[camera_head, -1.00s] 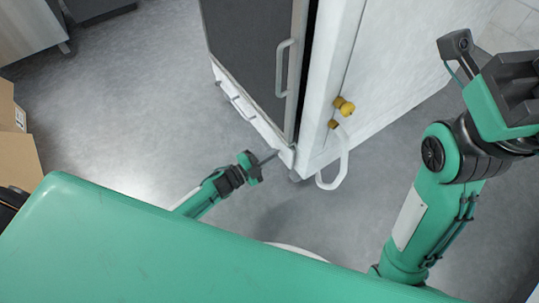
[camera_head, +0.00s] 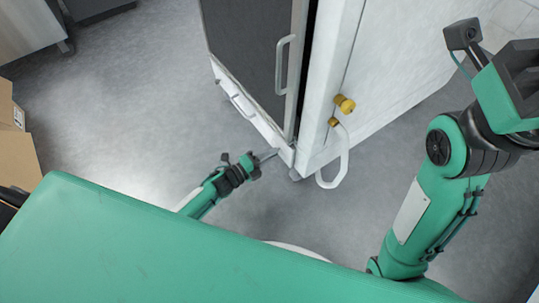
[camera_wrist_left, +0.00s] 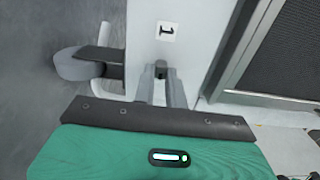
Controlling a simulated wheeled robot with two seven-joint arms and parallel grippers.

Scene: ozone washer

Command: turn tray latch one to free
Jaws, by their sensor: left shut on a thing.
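Tray latch one is a small dark grey tab (camera_wrist_left: 161,68) on a pale panel in the left wrist view, just below a white label with a "1" (camera_wrist_left: 167,31). My left gripper (camera_wrist_left: 161,92) has its two grey fingers closed on either side of the tab. In the head view my left gripper (camera_head: 269,155) reaches the low front corner of the white washer (camera_head: 336,100). The latch is too small to make out there. My right gripper (camera_head: 518,85) is at the right edge, away from the washer, and its fingertips cannot be made out.
The washer's dark door (camera_head: 252,45) has an upright grey handle (camera_head: 284,66). Yellow fittings (camera_head: 345,104) and a white hose (camera_head: 343,165) stick out from its side. Cardboard boxes (camera_head: 18,150) stand at the left. The grey floor (camera_head: 130,110) between is clear.

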